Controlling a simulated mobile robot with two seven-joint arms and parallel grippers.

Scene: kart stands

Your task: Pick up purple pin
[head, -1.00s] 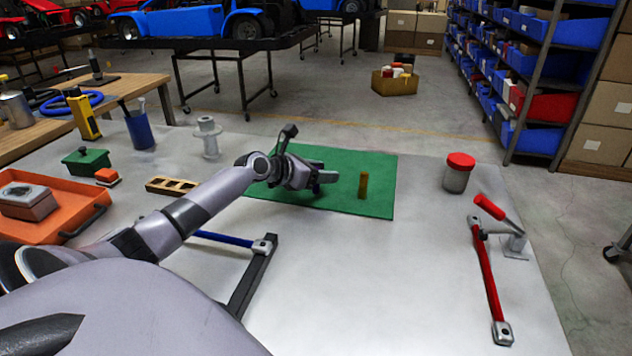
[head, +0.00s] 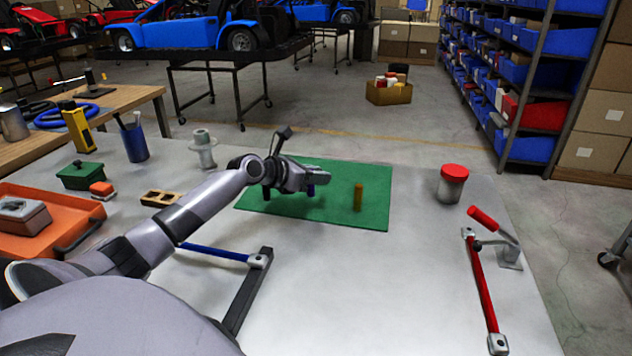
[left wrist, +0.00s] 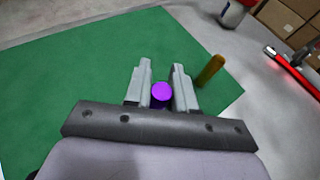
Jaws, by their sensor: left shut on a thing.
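The purple pin (left wrist: 161,92) stands between the two fingers of my left gripper (left wrist: 162,66) in the left wrist view, its round top showing. In the head view, my left gripper (head: 318,179) is over the green mat (head: 340,215) and shut on the pin. A small part of the purple pin (head: 310,191) shows below the fingers; the rest is hidden. I cannot tell whether its lower end touches the mat. A yellow-brown pin (head: 358,196) stands upright on the mat, right of the gripper and apart from it. My right gripper is not in view.
A red-lidded jar (head: 453,185) and a red-handled clamp (head: 497,235) stand on the right of the table. A grey spool (head: 204,150), a wooden block with holes (head: 160,198) and an orange tray (head: 30,240) are on the left. The table's front middle is clear.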

